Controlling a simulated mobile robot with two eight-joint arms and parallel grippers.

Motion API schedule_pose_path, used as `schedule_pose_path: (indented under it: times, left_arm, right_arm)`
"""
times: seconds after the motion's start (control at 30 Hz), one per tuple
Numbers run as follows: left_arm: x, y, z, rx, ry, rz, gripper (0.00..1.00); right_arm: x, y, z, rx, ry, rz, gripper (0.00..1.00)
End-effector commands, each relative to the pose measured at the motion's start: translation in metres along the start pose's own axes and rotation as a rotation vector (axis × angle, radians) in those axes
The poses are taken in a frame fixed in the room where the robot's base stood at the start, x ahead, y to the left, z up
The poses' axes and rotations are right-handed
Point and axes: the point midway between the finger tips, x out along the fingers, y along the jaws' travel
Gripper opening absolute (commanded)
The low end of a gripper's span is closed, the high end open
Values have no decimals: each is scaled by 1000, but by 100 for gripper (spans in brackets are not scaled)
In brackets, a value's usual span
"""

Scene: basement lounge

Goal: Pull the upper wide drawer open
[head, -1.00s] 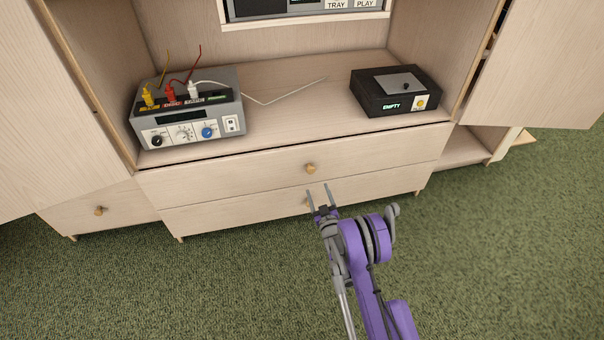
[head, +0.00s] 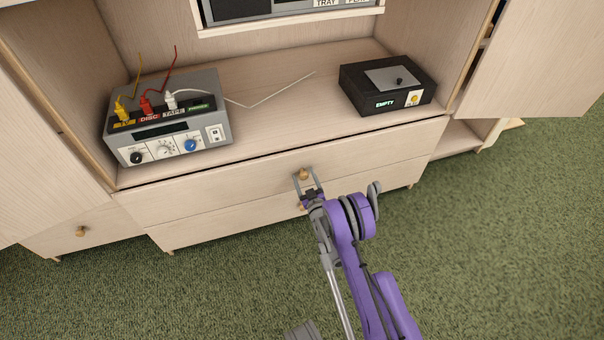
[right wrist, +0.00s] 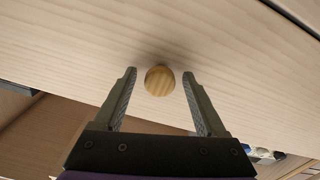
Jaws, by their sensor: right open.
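The upper wide drawer (head: 230,184) is shut, with a pale wood front under the cabinet shelf. Its round wooden knob (head: 304,174) is at the middle of the front. My right gripper (head: 304,176) is open, with its two fingers on either side of the knob. In the right wrist view the knob (right wrist: 160,80) sits between the fingertips of the right gripper (right wrist: 159,78), with a gap on each side. The lower wide drawer (head: 220,221) is shut below, its knob partly hidden by my gripper. My left gripper is not in view.
A grey switch box (head: 168,120) with yellow, red and white plugs stands on the shelf at left. A black box (head: 388,85) reading EMPTY stands at right. A cabinet door (head: 545,60) hangs open at right. Green carpet (head: 480,250) in front is clear.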

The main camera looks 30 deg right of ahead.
Motion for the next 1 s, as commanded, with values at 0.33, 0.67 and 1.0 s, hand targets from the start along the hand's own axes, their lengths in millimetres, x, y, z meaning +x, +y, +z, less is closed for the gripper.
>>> schedule_pose_path:
  times: [0.33, 0.67, 1.0]
  left_arm:
    - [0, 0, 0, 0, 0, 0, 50]
    - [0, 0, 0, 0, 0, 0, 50]
    - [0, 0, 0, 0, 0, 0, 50]
  right_arm:
    - [0, 0, 0, 0, 0, 0, 41]
    - [0, 0, 0, 1, 0, 0, 0]
    - [0, 0, 0, 1, 1, 0, 0]
